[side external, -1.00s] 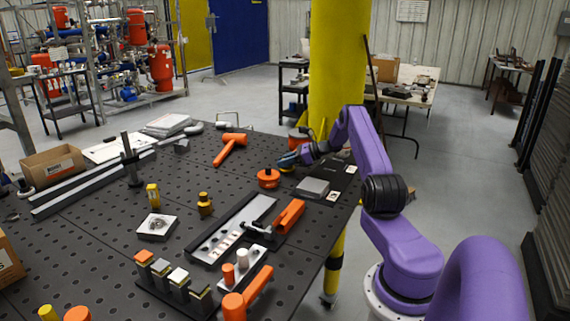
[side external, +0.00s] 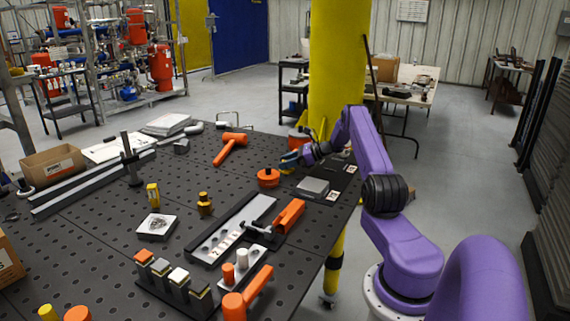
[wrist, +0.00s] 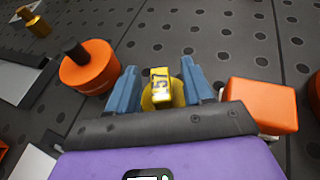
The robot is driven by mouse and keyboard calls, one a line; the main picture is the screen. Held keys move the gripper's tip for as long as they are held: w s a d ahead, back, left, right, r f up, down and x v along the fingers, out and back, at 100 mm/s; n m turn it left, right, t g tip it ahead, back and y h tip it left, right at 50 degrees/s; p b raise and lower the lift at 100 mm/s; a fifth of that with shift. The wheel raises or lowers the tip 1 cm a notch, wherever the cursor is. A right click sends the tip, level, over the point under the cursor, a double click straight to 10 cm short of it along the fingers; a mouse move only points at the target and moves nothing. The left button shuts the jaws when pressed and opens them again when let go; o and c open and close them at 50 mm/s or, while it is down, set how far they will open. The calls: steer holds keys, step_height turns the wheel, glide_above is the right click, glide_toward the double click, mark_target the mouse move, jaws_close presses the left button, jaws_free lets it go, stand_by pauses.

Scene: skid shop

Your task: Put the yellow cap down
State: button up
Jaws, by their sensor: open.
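The yellow cap (wrist: 161,91) is in the wrist view, a round yellow piece with a raised block on top. It sits between the two blue fingers of my gripper (wrist: 162,82), with a gap showing on either side. The fingers are open. In the side view my gripper (side external: 291,160) is low over the far right part of the dark table, just behind an orange puck. Only a bit of yellow shows under it there, so I cannot tell from that view whether the cap touches the table.
The orange puck with a black knob (side external: 268,178) is close to my gripper; it also shows left of the fingers in the wrist view (wrist: 90,70). An orange block (wrist: 262,105) lies right of them. A grey block (side external: 313,188) and an orange hammer (side external: 230,147) are nearby on the perforated table.

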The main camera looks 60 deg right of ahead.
steer(key=v, duration=1.1)
steer(key=w+a+r+n+g+y, duration=0.1)
steer(key=w+a+r+n+g, duration=0.3)
steer(key=a, duration=0.7)
steer(key=w+a+n+g+y, duration=0.1)
steer(key=a+n+g, duration=0.3)
steer(key=a, duration=0.7)
steer(key=w+a+r+n+g+y, duration=0.1)
steer(key=w+a+r+n+g, duration=0.15)
steer(key=a+n, duration=0.55)
steer(key=s+a+r+n+g+h, duration=0.1)
steer(key=s+a+n+g+h, duration=0.1)
steer(key=s+a+n, duration=0.8)
steer(key=s+a+r+n+g+h, duration=0.2)
steer(key=s+a+n+g+h, duration=0.3)
steer(key=a, duration=0.9)
steer(key=s+n+t+h, duration=0.1)
steer(key=s+n+t, duration=0.4)
steer(key=s+n, duration=0.8)
steer(key=s, duration=0.4)
steer(key=shift+a+f, duration=0.2)
steer(key=shift+a, duration=0.15)
